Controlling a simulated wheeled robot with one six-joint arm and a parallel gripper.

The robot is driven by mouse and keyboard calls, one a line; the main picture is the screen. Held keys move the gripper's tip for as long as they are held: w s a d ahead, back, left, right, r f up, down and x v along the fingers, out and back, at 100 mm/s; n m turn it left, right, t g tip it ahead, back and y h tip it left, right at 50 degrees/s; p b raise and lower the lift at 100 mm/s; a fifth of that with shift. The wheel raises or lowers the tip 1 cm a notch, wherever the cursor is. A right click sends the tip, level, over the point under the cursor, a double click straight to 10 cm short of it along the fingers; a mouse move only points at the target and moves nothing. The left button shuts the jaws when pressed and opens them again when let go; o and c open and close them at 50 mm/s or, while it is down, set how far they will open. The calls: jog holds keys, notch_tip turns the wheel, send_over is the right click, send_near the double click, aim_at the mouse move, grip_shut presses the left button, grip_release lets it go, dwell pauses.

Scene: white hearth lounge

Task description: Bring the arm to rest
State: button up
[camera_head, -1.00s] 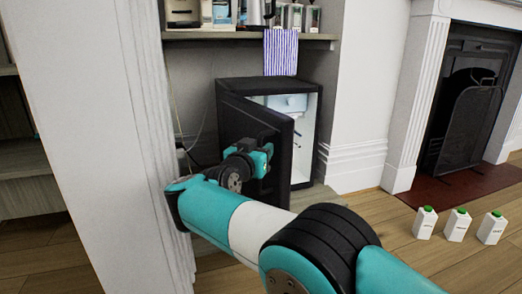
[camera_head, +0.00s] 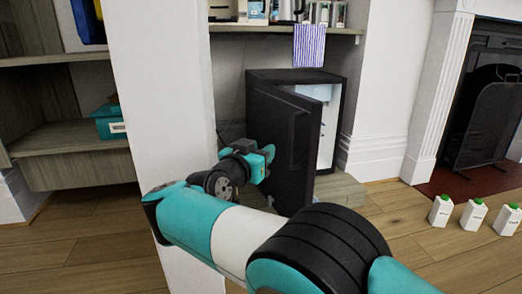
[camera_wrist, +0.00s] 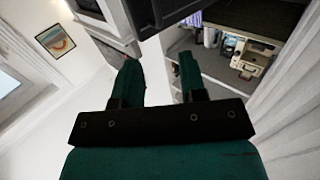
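My arm reaches forward across the lower middle of the head view, bent at the elbow. My gripper (camera_head: 262,160) is at its far end, in front of the black mini fridge's open door (camera_head: 283,150); I cannot tell from this view whether it touches the door. In the wrist view my gripper (camera_wrist: 158,85) shows two teal fingers standing apart with nothing between them. The mini fridge (camera_head: 335,125) stands in the alcove with its door ajar and a pale lit inside.
A white wall post (camera_head: 160,110) stands close left of my arm. Three white cartons with green caps (camera_head: 473,215) stand on the wooden floor at right, near the fireplace (camera_head: 490,110). A shelf (camera_head: 285,28) with a striped cloth (camera_head: 308,46) hangs above the fridge.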

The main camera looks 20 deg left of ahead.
jog(key=shift+w+d, duration=0.1)
jog(key=shift+d, duration=0.1)
jog(key=w+d+r+n+g+y+p, duration=0.2)
jog(key=w+d+r+g+y+p, duration=0.15)
jog(key=w+d+r+p, duration=0.4)
jog(key=s+d+r+n+g+y+p, duration=0.1)
jog(key=s+d+r+n+g, duration=0.1)
jog(key=s+d+r+g, duration=0.3)
jog(key=s+d+r+n+g+y+p, duration=0.1)
jog(key=s+d+p, duration=0.15)
jog(key=d, duration=0.45)
jog(key=s+d+r+n+g+y+p, duration=0.1)
jog(key=s+d+n+g+p, duration=0.2)
jog(key=s, duration=0.8)
jog(key=s+d+r+g+y+p, duration=0.15)
jog(key=s+d, duration=0.35)
jog(key=s, duration=0.6)
jog(key=s+d+r+n+g+y+p, duration=0.1)
jog(key=s+d+r+n+g+p, duration=0.15)
jog(key=s, duration=0.85)
notch_tip(320, 180, up, 36)
jog(key=w+p, duration=0.1)
jog(key=p, duration=3.6)
jog(key=shift+d+r+m+g, duration=0.2)
jog(key=shift+d+m+g, duration=0.15)
jog(key=shift+g, duration=0.1)
jog(key=shift+w, duration=0.1)
